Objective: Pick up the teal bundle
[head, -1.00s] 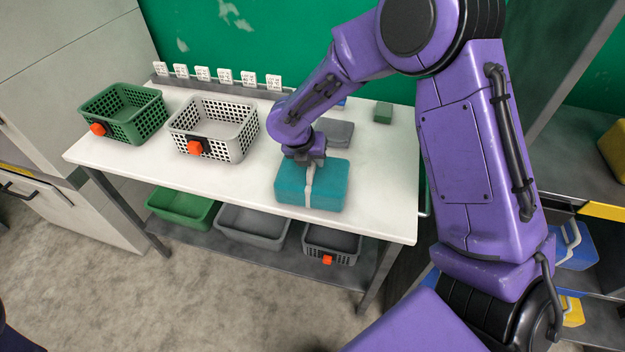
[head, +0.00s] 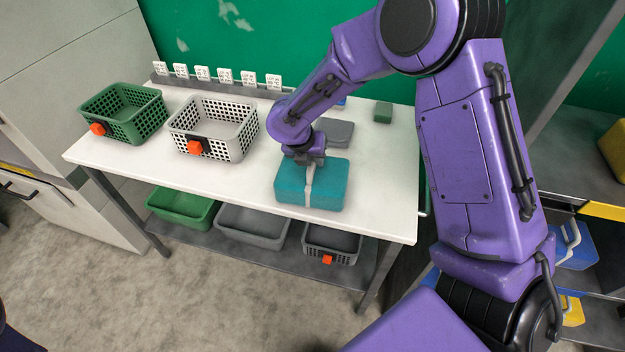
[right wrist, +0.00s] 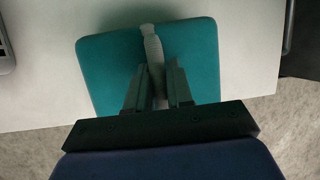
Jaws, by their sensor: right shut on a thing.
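The teal bundle (head: 331,185) is a block with a pale band around its middle, at the front right of the white table. My right gripper (head: 309,163) is over its top, pointing down. In the right wrist view the right gripper's two fingers (right wrist: 158,95) are shut on the pale band of the teal bundle (right wrist: 102,62), one finger on each side. I cannot tell whether the bundle is resting on the table or just clear of it. My left gripper is out of view.
A green basket (head: 125,128) and a white basket (head: 238,143) with orange tags stand on the table (head: 150,165) to the left. A grey bundle (head: 338,132) and a small green block (head: 383,112) lie behind. Bins sit on the shelf below. A shelf rack is at right.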

